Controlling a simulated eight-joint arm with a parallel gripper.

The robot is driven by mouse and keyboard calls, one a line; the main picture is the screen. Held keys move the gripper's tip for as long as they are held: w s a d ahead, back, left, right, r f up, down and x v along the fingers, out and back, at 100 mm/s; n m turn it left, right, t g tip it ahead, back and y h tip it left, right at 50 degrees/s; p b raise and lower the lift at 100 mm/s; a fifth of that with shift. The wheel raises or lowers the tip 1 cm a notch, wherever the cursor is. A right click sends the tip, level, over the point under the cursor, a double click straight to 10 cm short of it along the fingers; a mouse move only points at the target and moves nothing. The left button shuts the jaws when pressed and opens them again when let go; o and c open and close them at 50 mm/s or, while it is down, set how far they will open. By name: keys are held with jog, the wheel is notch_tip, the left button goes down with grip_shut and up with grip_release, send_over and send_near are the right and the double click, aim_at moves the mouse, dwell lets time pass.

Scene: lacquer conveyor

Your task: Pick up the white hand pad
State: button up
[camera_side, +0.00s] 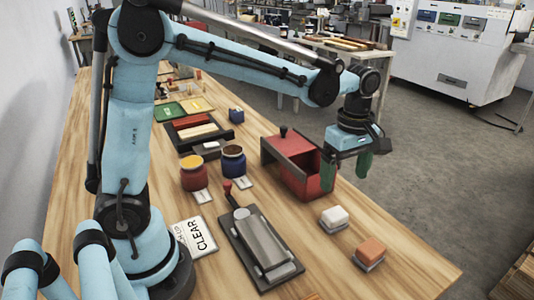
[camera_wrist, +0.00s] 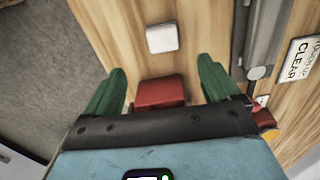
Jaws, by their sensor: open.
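The white hand pad (camera_side: 334,216) is a small pale block on a grey base. It sits on the wooden table near the right edge, in front of the red box. It also shows in the wrist view (camera_wrist: 162,37), at top centre beyond the fingertips. My gripper (camera_side: 346,170) has two green fingers spread apart with nothing between them. In the side view it hangs above and behind the white pad, beside the red box. The open fingers also show in the wrist view (camera_wrist: 162,70), either side of the red box.
An orange pad (camera_side: 370,250) lies in front of the white one. The red box (camera_side: 284,160) with a dark knob stands close to my gripper; it also shows in the wrist view (camera_wrist: 160,92). A grey metal device (camera_side: 262,243) with a red-handled lever lies left of the pads.

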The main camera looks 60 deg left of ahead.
send_over(336, 213)
jog(key=f, duration=0.6)
jog(key=shift+w+f, duration=0.2)
jog(key=shift+s+f, duration=0.15)
jog(key=shift+f, duration=1.25)
jog(key=shift+s+f, duration=0.1)
jog(key=shift+f, duration=1.3)
jog(key=c, duration=1)
jog(key=shift+c, duration=0.2)
jog(key=shift+r, duration=0.1)
jog(key=shift+r, duration=0.45)
jog(key=r, duration=0.3)
jog(key=shift+s+d+r, duration=0.2)
jog(key=shift+d+r, duration=0.05)
jog(key=shift+r, duration=0.05)
jog(key=s+d+r, duration=0.6)
jog(key=d, duration=0.2)
jog(key=shift+s+d+r, duration=0.2)
jog(key=shift+s+d, duration=0.15)
jog(key=shift+s, duration=0.05)
